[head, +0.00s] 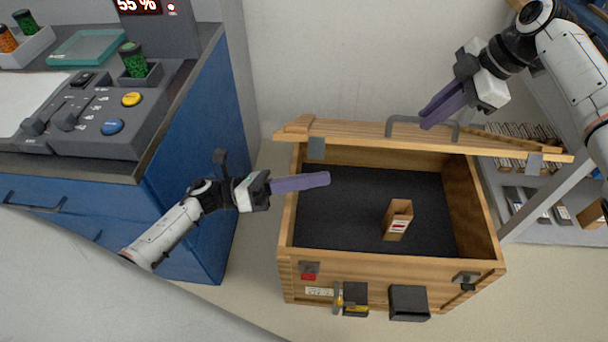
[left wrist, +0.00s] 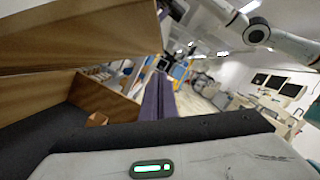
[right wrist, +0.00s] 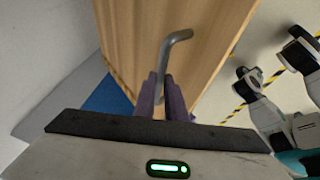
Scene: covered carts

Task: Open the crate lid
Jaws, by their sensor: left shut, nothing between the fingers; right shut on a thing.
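The wooden crate (head: 390,268) stands on the floor with its lid (head: 355,131) raised at the back edge, so the dark interior is open to view. A grey bar handle (head: 404,119) is on the lid. My right gripper (head: 428,121) is shut on the lid handle; in the right wrist view the handle (right wrist: 175,42) runs between the purple fingers (right wrist: 162,90). My left gripper (head: 326,179) is shut and empty, over the left part of the crate's opening. The lid also shows at upper left in the left wrist view (left wrist: 80,35).
A small open cardboard box (head: 397,220) stands inside the crate. A blue cabinet (head: 190,160) with a control panel (head: 95,115) stands left of the crate. A shelf (head: 545,215) with boxed goods is close on the right. A pale wall is behind.

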